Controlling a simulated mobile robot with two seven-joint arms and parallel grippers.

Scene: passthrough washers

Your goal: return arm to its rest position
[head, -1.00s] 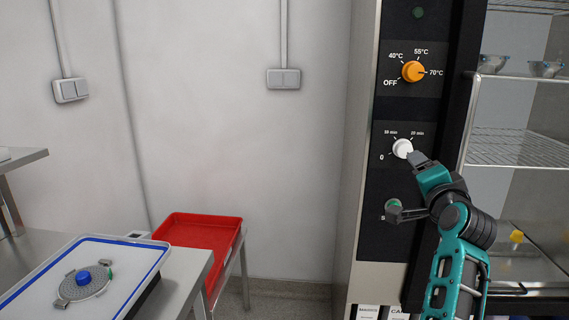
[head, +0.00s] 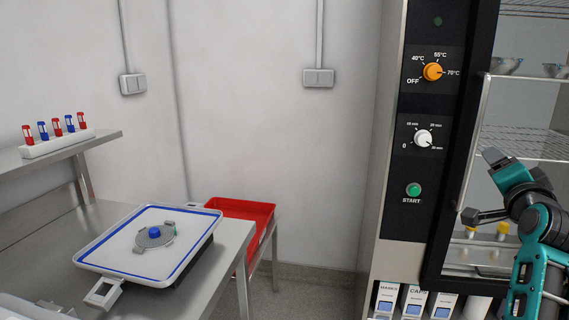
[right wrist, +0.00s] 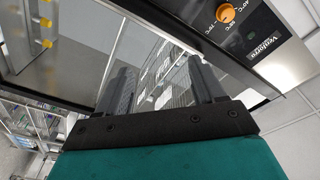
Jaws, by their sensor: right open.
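My right arm, teal and dark grey, is at the right edge of the head view. Its gripper (head: 487,187) is open and empty, in front of the cabinet's glass door, right of the control panel and apart from the knobs. In the right wrist view, the two dark fingers (right wrist: 160,90) stand wide apart with nothing between them. The white timer knob (head: 423,139) points to the lower right, at the 30 min mark. The orange temperature knob (head: 432,72) points to 70°C. The green START button (head: 413,190) is uncovered. My left gripper is not in view.
A steel table (head: 222,262) at left carries a blue-edged white tray (head: 110,262) with a round grey part. A red bin (head: 240,209) stands behind it. A shelf (head: 100,137) holds a rack of red and blue tubes. Labelled boxes (head: 414,299) stand below the cabinet. Floor between is clear.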

